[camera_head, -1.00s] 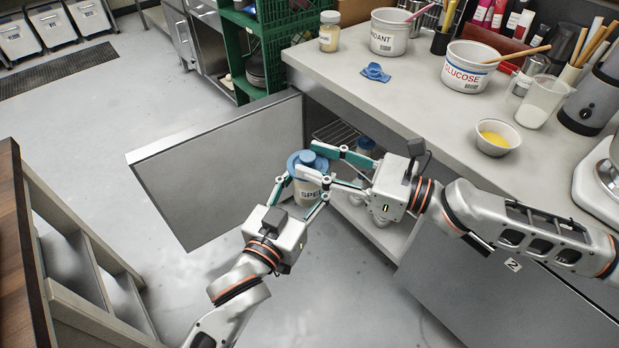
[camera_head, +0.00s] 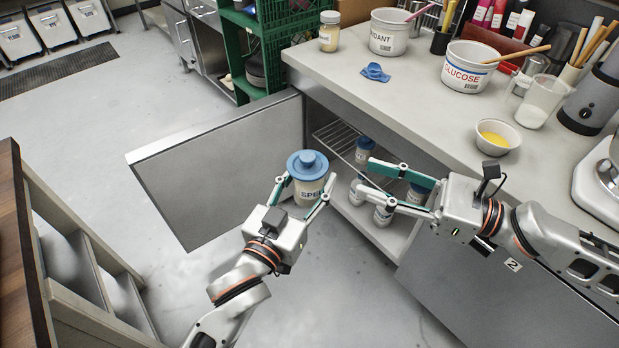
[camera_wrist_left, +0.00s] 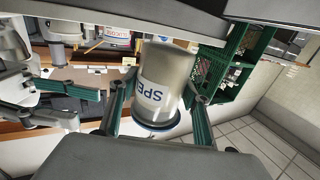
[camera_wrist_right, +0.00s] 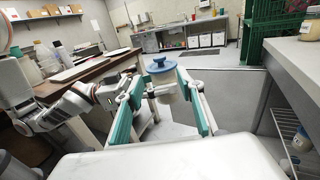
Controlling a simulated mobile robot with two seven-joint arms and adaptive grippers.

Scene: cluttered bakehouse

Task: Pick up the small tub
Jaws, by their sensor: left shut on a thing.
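The small tub (camera_head: 309,180) is pale with a blue knobbed lid and a label whose visible letters read "SPE". My left gripper (camera_head: 305,192) is shut on its sides and holds it upright in front of the open cabinet. In the left wrist view the tub (camera_wrist_left: 160,80) sits between the two fingers, lid downward in the picture. My right gripper (camera_head: 368,177) is open and empty, to the right of the tub and apart from it. In the right wrist view the tub (camera_wrist_right: 163,80) shows beyond the spread fingers.
The open cabinet door (camera_head: 215,165) stands left of the tub. Inside are a wire rack (camera_head: 338,137) and several blue-lidded jars (camera_head: 384,213). The crowded worktop (camera_head: 405,100) lies above right; a wooden-topped table (camera_head: 18,240) is at left. Floor between is clear.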

